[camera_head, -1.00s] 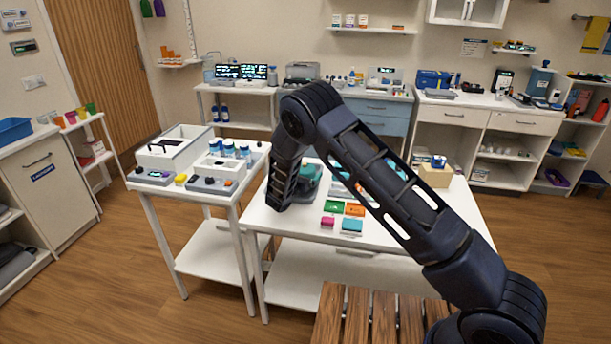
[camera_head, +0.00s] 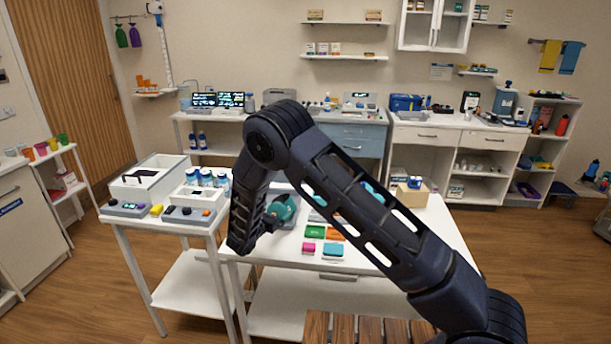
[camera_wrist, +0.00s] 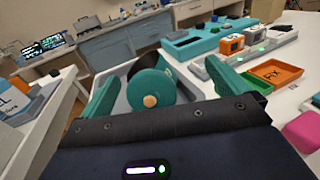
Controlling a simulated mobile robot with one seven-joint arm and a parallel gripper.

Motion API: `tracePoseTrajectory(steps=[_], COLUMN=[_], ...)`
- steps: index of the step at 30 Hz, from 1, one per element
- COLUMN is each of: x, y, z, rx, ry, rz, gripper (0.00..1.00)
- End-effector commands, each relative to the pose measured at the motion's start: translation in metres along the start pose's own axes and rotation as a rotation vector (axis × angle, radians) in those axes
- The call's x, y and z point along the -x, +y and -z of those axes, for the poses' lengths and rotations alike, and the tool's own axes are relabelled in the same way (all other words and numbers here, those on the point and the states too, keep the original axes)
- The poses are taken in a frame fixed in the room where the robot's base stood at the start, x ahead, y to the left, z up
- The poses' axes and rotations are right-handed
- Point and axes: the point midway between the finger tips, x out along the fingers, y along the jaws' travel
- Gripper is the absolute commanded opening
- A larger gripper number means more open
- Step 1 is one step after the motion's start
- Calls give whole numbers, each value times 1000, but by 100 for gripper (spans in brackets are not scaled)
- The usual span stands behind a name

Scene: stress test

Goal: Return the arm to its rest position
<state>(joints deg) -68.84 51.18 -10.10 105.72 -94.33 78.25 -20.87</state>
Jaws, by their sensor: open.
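My arm (camera_head: 375,215) reaches from the lower right up to a bent elbow, and its forearm hangs down at the left edge of the white table (camera_head: 425,228). A teal shape, likely the same thing, shows beside the forearm in the head view (camera_head: 283,208).
On the table are a green tray (camera_head: 314,231), an orange tray (camera_wrist: 274,73), a pink block (camera_head: 308,248) and a cardboard box (camera_head: 411,196). A side table (camera_head: 140,223) with jars and devices stands close left. A slatted wooden seat (camera_head: 343,327) is at the front.

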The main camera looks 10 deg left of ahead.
Motion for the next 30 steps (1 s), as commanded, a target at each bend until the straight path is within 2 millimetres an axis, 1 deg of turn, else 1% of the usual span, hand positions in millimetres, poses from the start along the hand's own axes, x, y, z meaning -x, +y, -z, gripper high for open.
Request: tracePoseTrajectory(steps=[1, 5, 6, 8, 9, 11, 15, 17, 18, 22, 26, 30], x=[-12, -42, -50, -62, -69, -78, -96, -102, -105, -112, -114, -110], y=[-11, -47, -60, -80, -93, -113, -160, -181, -194, -238, -282, -326], z=[-14, -48, -59, -74, -84, -99, -130, -143, -151, -176, -198, -220], rx=[-27, -113, -142, -185, -215, -260, -369, -417, -450, -557, -670, -794], ry=[13, 64, 80, 103, 118, 140, 188, 207, 219, 257, 289, 322], rz=[38, 156, 195, 253, 290, 346, 473, 526, 561, 671, 779, 888], gripper=[100, 100, 100, 100, 100, 100, 100, 100, 100, 100, 100, 100])
